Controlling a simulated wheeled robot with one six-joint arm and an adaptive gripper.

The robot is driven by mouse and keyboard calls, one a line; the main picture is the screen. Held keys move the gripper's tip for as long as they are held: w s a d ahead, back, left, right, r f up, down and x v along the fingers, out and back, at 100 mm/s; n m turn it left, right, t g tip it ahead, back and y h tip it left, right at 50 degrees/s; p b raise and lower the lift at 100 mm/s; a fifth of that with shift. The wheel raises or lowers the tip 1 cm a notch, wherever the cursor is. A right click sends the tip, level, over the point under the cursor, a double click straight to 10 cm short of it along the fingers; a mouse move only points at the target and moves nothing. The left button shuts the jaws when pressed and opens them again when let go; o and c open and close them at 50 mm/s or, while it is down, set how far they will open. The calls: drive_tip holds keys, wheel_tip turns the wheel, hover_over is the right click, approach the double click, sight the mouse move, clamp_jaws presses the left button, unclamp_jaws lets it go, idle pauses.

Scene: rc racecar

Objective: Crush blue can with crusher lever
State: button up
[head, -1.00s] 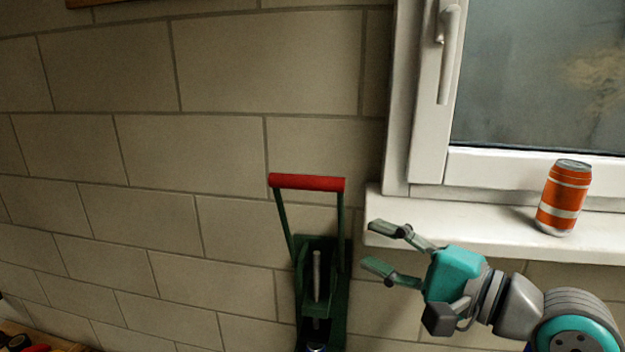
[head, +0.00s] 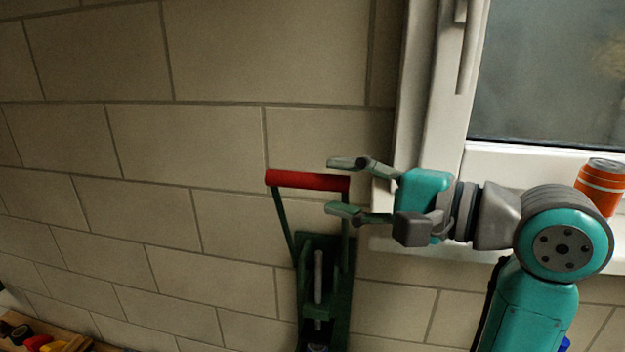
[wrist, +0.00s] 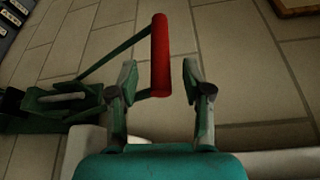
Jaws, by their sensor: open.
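The green can crusher (head: 335,285) stands against the tiled wall in the head view, its lever raised. The lever ends in a red bar handle (head: 308,180). My gripper (head: 338,187) is open and empty, at the right end of the red handle in the head view. In the wrist view the red handle (wrist: 160,55) lies ahead of the gap between the open fingers (wrist: 158,80), nearer the left finger. Whether a finger touches it I cannot tell. Only a sliver of a can top (head: 318,347) shows low in the crusher; its colour is unclear.
An orange can (head: 601,187) stands on the white windowsill (head: 385,230), partly behind my arm. The window (head: 550,75) is at the right. Several small coloured objects (head: 45,342) lie on a wooden surface at the lower left.

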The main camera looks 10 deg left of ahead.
sight(312, 182)
drive_tip(key=shift+x, duration=2.65)
clamp_jaws()
